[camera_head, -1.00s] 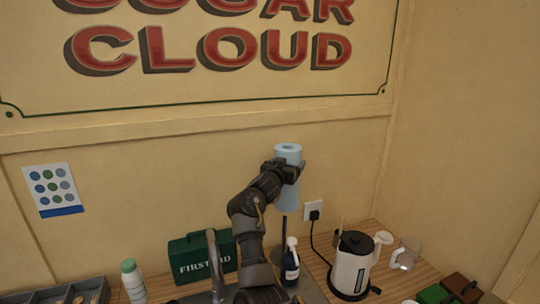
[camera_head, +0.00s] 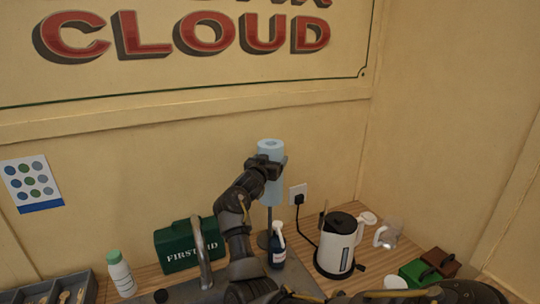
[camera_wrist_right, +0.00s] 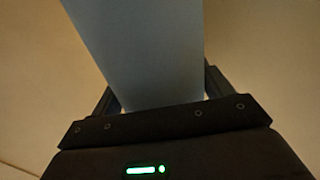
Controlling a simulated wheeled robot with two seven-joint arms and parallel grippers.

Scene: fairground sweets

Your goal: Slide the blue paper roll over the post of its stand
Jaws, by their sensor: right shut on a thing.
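The blue paper roll (camera_head: 271,192) is upright near the back wall, and it fills the middle of the right wrist view (camera_wrist_right: 145,50). My right gripper (camera_head: 268,168) is shut around its upper half. A thin dark post (camera_head: 269,216) shows straight below the roll's lower end, rising from a dark round stand base (camera_head: 264,240) on the counter. The roll is in line with the post and clear of the base. I cannot tell how far the post goes inside the roll. My left gripper is not in view.
A dark spray bottle (camera_head: 277,253) stands close in front of the stand. A white kettle (camera_head: 336,246) and a wall socket (camera_head: 298,193) are to the right. A green first aid box (camera_head: 186,247) and a tap (camera_head: 201,250) are to the left.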

